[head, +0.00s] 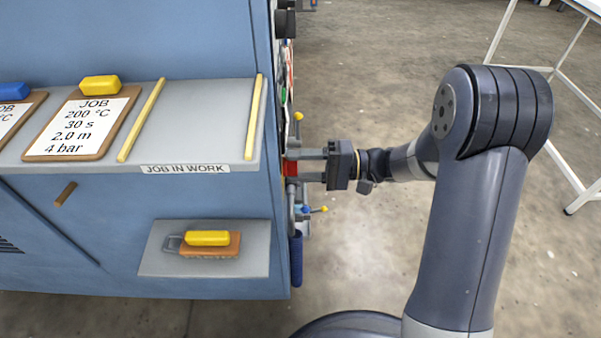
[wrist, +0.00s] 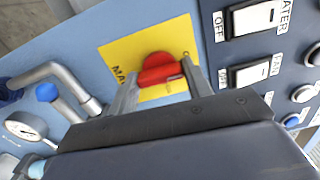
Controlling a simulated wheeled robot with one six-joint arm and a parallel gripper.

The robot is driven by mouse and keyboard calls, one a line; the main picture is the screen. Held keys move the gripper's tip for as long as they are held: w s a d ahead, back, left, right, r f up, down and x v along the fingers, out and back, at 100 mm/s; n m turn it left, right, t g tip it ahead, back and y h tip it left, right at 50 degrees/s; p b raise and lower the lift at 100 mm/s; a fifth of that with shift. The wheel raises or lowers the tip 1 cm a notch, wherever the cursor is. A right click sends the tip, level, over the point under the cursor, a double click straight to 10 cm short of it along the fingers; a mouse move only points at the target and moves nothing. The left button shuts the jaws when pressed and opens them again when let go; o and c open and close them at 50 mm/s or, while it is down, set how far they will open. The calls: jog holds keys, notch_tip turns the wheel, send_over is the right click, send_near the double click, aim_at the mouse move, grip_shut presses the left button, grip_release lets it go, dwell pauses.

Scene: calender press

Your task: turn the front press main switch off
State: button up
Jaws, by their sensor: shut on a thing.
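The main switch (wrist: 160,70) is a red rotary knob on a yellow plate (wrist: 121,50) on the blue press side, seen in the wrist view. The plate's lettering is partly hidden. My gripper (wrist: 160,88) is shut on the red knob, with one finger on each side of it. In the head view, my gripper (head: 297,168) reaches the press's right side from the right, and a bit of the red knob (head: 291,169) shows between its fingers. I cannot tell from these views which marking the knob points to.
White rocker switches (wrist: 257,18) and round buttons sit right of the plate in the wrist view. A pipe (wrist: 60,78) with a blue cap and a gauge (wrist: 25,128) are at left.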

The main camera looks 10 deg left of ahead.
jog(key=shift+o, duration=0.2)
jog(key=shift+n, duration=0.3)
jog(key=shift+c, duration=0.2)
jog(key=o, duration=1)
jog(key=p+v, duration=0.1)
jog(key=v, duration=1)
jog(key=shift+p, duration=0.35)
jog(key=shift+s+a+f, duration=0.1)
jog(key=shift+a, duration=0.05)
